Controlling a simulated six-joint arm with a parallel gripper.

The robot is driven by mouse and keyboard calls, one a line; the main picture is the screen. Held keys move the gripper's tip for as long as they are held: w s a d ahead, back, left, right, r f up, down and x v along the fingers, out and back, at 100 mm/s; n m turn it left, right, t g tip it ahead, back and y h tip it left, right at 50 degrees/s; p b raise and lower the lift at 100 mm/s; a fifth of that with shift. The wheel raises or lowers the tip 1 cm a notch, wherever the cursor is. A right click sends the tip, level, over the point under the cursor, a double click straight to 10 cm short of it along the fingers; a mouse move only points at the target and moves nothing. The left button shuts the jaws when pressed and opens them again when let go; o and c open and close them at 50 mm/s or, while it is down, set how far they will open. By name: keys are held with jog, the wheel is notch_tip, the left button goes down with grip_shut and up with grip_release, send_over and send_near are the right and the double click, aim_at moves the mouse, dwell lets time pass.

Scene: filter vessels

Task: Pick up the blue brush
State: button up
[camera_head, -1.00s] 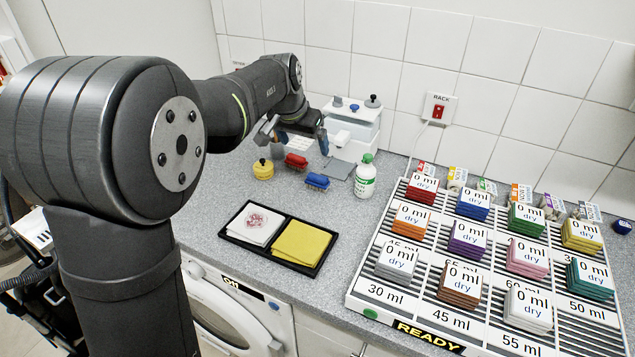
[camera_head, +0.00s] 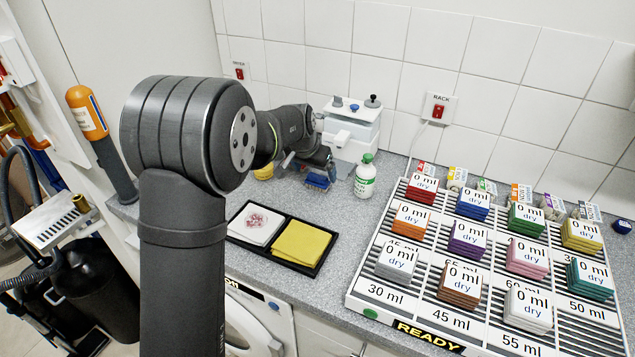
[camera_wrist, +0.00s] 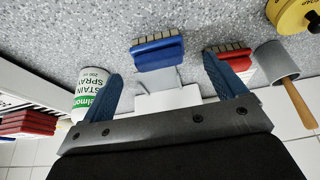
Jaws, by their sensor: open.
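The blue brush (camera_head: 317,181) lies on the grey speckled counter, left of the white spray bottle (camera_head: 365,178). In the wrist view the blue brush (camera_wrist: 158,52), with pale bristles, shows between and beyond the two blue fingers of my gripper (camera_wrist: 162,70). The gripper is open and empty, apart from the brush. In the head view my gripper (camera_head: 311,165) is low over the counter, just behind the brush. A red brush (camera_wrist: 228,49) shows beside the right finger in the wrist view, partly covered by it. In the head view my arm hides the red brush.
The spray bottle (camera_wrist: 95,90) is close to the left finger in the wrist view. A yellow pot (camera_wrist: 290,15) and a grey wooden-handled tool (camera_wrist: 275,62) are at right. A black tray (camera_head: 240,238) with cloths and a white rack (camera_head: 372,287) stand on the counter.

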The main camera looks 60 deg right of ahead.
aim_at(318, 176)
jog(key=x, duration=0.4)
jog(key=shift+s+d, duration=0.1)
jog(key=c, duration=1.1)
jog(key=shift+r, duration=0.15)
notch_tip(318, 176, up, 4)
jog(key=shift+r, duration=0.15)
jog(key=s+a+r, duration=0.1)
jog(key=s+r, duration=0.1)
jog(key=s, duration=0.1)
jog(key=s+a+r, duration=0.1)
jog(key=s+r, duration=0.1)
jog(key=s, duration=0.2)
jog(key=s+a+r, duration=0.1)
jog(key=s+r, duration=0.1)
jog(key=s, duration=0.2)
jog(key=shift+s+a+r, duration=0.1)
jog(key=shift+a+r, duration=0.1)
